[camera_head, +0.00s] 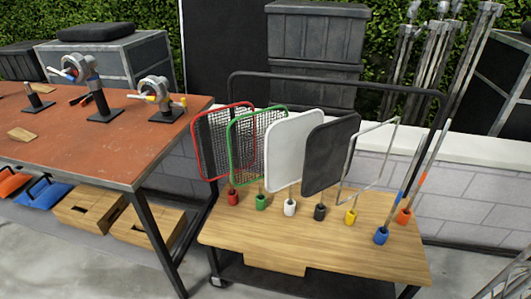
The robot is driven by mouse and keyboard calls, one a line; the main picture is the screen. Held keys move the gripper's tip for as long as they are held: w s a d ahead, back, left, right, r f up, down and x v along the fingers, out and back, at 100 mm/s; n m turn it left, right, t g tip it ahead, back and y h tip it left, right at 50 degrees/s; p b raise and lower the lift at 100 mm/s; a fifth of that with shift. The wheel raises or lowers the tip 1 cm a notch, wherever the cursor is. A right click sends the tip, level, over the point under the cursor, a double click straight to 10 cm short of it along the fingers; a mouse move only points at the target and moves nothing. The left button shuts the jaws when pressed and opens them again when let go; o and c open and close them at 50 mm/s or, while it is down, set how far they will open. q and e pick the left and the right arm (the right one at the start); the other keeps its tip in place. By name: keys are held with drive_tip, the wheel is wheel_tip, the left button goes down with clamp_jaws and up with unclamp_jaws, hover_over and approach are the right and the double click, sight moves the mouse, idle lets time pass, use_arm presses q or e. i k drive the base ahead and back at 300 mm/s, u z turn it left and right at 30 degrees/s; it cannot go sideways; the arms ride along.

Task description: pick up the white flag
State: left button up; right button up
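The white flag (293,150) is a solid white panel with rounded corners, standing upright and slightly tilted on a wooden cart top (310,240). Its short stem goes down into a white holder (290,208). A green-framed mesh flag (250,150) stands close on its left. A black flag (330,155) stands close on its right, and the panels overlap in the view. Neither of my grippers can be made out in the head view.
A red-framed mesh flag (212,145) and an open wire frame (368,165) stand in the same row. Two striped sticks stand at the right end. The cart has a tall black handle (340,78). An orange-topped table (100,140) stands at left.

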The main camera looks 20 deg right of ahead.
sight(285, 138)
drive_tip(key=i, duration=0.85)
drive_tip(key=z, duration=0.2)
